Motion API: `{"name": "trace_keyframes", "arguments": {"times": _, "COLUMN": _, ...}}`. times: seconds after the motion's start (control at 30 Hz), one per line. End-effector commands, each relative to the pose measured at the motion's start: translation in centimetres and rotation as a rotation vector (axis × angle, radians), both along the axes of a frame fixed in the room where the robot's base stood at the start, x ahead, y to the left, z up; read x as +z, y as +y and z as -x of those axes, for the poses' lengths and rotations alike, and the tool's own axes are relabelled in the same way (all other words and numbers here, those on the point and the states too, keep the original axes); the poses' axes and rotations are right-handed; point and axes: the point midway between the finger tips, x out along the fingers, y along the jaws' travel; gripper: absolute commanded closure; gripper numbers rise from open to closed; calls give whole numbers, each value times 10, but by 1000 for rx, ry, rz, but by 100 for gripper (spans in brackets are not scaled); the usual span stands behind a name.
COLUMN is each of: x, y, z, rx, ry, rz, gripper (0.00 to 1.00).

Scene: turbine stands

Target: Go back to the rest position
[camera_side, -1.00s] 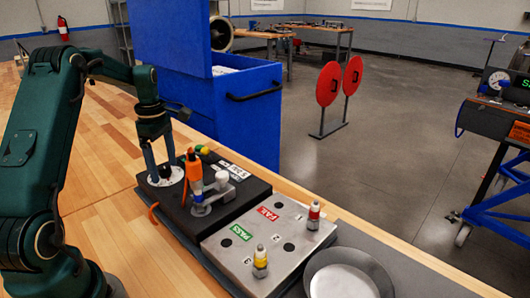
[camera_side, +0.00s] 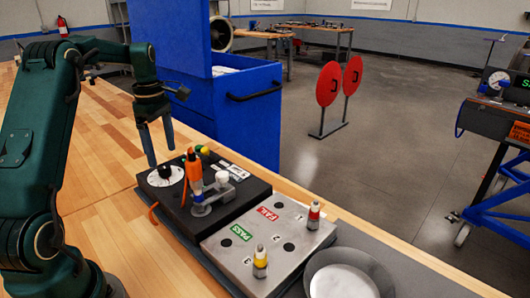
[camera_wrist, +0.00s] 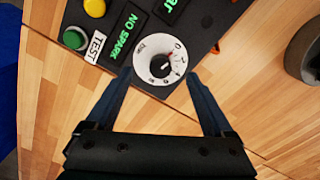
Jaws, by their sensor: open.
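My gripper (camera_side: 160,145) is open and empty, with its fingers pointing down above the far left end of the black test box (camera_side: 225,212). In the wrist view my gripper (camera_wrist: 158,95) has its two blue fingers spread wide, below and either side of the white dial (camera_wrist: 160,62). The dial (camera_side: 165,176) has a black knob and sits on the box top, apart from the fingers. A lit "NO SPARK" display (camera_wrist: 124,32), a green button (camera_wrist: 74,38) and a yellow button (camera_wrist: 95,7) show beside it.
An orange-handled tool (camera_side: 193,172) stands upright on the box. A grey PASS/FAIL plate (camera_side: 270,240) holds two spark plugs, one yellow-banded (camera_side: 260,260) and one red-banded (camera_side: 313,215). A round metal dish (camera_side: 345,278) is at right. Wooden bench (camera_side: 95,150) is clear at left.

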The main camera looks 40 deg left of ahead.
Motion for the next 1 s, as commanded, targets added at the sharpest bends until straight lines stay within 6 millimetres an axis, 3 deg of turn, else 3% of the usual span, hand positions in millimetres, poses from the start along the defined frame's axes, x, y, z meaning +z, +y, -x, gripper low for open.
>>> {"name": "trace_keyframes", "arguments": {"times": 0.13, "x": 34, "y": -25, "z": -17, "rx": -88, "ry": -64, "rz": -57, "gripper": 13}}
{"name": "trace_keyframes", "arguments": {"times": 0.23, "x": 60, "y": -60, "z": -20, "rx": -183, "ry": -110, "rz": -91, "gripper": 13}}
{"name": "trace_keyframes", "arguments": {"times": 0.5, "x": 104, "y": -154, "z": 5, "rx": -635, "ry": -231, "rz": -190, "gripper": 13}}
{"name": "trace_keyframes", "arguments": {"times": 0.77, "x": 106, "y": -221, "z": 58, "rx": -1174, "ry": -329, "rz": -307, "gripper": 13}}
{"name": "trace_keyframes", "arguments": {"times": 1.0, "x": 74, "y": -252, "z": 107, "rx": -1695, "ry": -364, "rz": -438, "gripper": 13}}
